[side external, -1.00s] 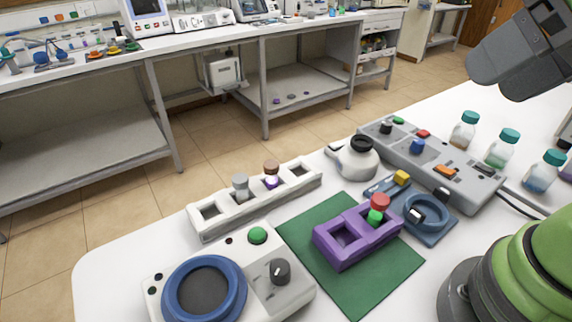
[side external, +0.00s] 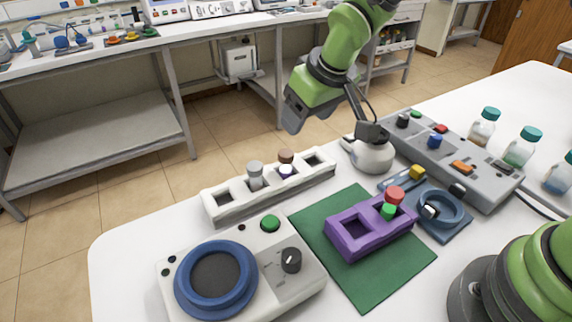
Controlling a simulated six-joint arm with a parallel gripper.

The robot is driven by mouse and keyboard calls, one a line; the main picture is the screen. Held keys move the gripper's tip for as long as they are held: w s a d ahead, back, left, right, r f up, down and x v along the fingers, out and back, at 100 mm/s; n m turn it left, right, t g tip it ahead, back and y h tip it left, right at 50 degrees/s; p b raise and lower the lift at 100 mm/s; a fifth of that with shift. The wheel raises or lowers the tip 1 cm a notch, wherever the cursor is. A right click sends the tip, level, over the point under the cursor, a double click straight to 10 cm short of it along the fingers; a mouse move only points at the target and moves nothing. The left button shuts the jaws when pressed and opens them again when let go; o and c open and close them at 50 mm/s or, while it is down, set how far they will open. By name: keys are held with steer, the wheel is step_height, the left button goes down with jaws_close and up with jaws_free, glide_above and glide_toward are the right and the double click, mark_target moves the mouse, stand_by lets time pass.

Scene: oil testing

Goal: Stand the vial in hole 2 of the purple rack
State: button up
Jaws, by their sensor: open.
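The purple rack (side external: 352,247) stands on a green mat. A vial with a red cap (side external: 395,194) and a green part below it stands at its right end, and the openings to its left look empty. In the white rack (side external: 231,211) stand a grey-capped vial (side external: 255,174) and a brown-capped vial (side external: 286,158) with a purple part. I cannot tell which vial the task means. My gripper (side external: 294,116) is open, in the air behind and above the white rack, apart from all vials. Its fingertips are hard to make out.
A round flask (side external: 373,157) stands behind the purple rack, beneath a dark part of my arm. A blue ring fixture (side external: 443,211) is right of the rack. A grey control box (side external: 455,165), several teal-capped bottles (side external: 483,126) and a blue-dial device (side external: 215,282) surround the area.

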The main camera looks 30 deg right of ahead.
mark_target(288, 154)
steer(key=x, duration=0.8)
steer(key=s+a+x, duration=0.1)
steer(key=x, duration=0.3)
steer(key=shift+f, duration=0.15)
steer(key=c, duration=1.1)
steer(key=shift+o, duration=0.2)
step_height(288, 154, up, 9)
steer(key=shift+r, duration=0.1)
steer(key=shift+s+d+r, duration=0.1)
steer(key=shift+d+r, duration=0.1)
steer(key=shift+r, duration=0.35)
steer(key=s+d+r+m, duration=0.1)
steer(key=s+d+r, duration=0.2)
steer(key=s+d, duration=0.9)
steer(key=shift+s+m+h, duration=0.4)
steer(key=shift+s, duration=0.7)
